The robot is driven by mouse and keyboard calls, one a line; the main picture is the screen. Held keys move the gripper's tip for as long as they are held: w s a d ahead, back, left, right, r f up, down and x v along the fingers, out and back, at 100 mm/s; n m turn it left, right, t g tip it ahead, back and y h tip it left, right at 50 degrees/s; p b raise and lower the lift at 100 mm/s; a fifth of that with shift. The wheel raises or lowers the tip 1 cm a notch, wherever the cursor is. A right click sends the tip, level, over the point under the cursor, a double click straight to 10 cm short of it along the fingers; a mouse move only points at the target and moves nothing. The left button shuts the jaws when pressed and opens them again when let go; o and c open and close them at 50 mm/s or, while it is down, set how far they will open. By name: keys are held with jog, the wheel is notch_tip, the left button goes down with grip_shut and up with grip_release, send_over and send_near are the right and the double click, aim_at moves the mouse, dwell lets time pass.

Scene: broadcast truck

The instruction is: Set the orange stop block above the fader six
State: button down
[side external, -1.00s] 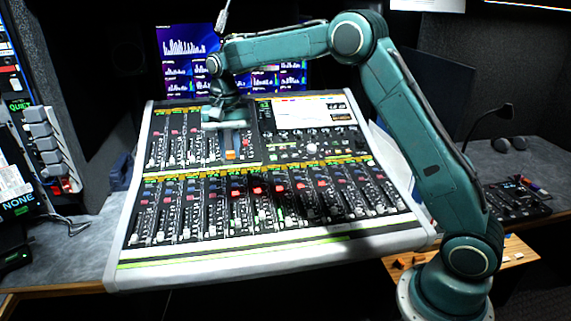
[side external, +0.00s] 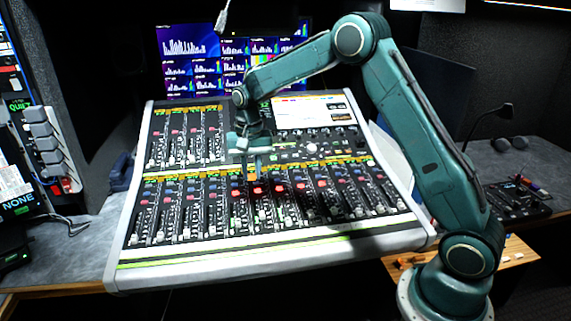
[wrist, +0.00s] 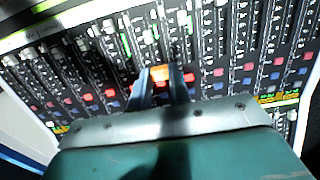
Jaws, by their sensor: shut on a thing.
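In the wrist view, my gripper (wrist: 161,84) is shut on the small orange stop block (wrist: 160,73), held between its fingertips. In the side view, my gripper (side external: 254,168) points down over the middle of the mixing console (side external: 120,240), near the top of the lower row of faders (side external: 240,215). The block is hard to pick out there among the red and orange console lights. The fader numbers are too small to read, so I cannot tell which one is fader six. The gap between block and panel is unclear.
The console screen (side external: 306,112) lies beside my gripper to the right. Raised knobs and fader caps crowd the panel. A wooden board (side external: 515,253) with small items is near my base. Monitors (side external: 190,65) stand behind the console.

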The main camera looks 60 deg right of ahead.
jog(key=f, duration=0.1)
jog(key=s+d+f, duration=0.1)
jog(key=shift+s+d+f, duration=0.15)
jog(key=shift+s+f, duration=0.1)
jog(key=shift+f, duration=0.05)
jog(key=shift+f, duration=0.15)
jog(key=shift+w+d+f, duration=0.15)
jog(key=shift+f, duration=1.2)
jog(key=shift+w+d+f, duration=0.1)
jog(key=shift+w+f, duration=0.05)
jog(key=shift+f, duration=1.2)
jog(key=shift+w+d+f, duration=0.1)
jog(key=shift+f, duration=0.75)
jog(key=shift+w+d+f, duration=0.1)
jog(key=shift+f, duration=0.75)
dwell(0.4)
jog(key=c, duration=1.2)
grip_release()
notch_tip(320, 180, up, 14)
jog(key=shift+f, duration=0.1)
